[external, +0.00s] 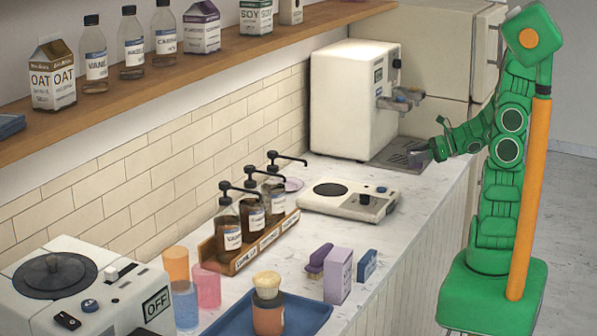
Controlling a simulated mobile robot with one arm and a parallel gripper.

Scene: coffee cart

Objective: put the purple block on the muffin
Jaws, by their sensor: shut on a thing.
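My gripper (421,152) is at the end of the green arm, above the drip tray of the white espresso machine. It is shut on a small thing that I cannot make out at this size. A tall pale purple block (339,276) with printing on its side stands upright on the counter, well away from my gripper. A darker purple object (318,258) lies beside it on the left. A cream-topped, muffin-like thing (267,281) sits on top of a brown-orange jar (268,316) at the blue tray; I cannot tell for sure that it is the muffin.
The espresso machine (352,100) stands at the back, with a white scale (348,199) in front. Pump bottles stand in a wooden rack (251,251). Orange and pink cups (206,287), a blue box (367,265) and a blue tray (310,314) are nearer.

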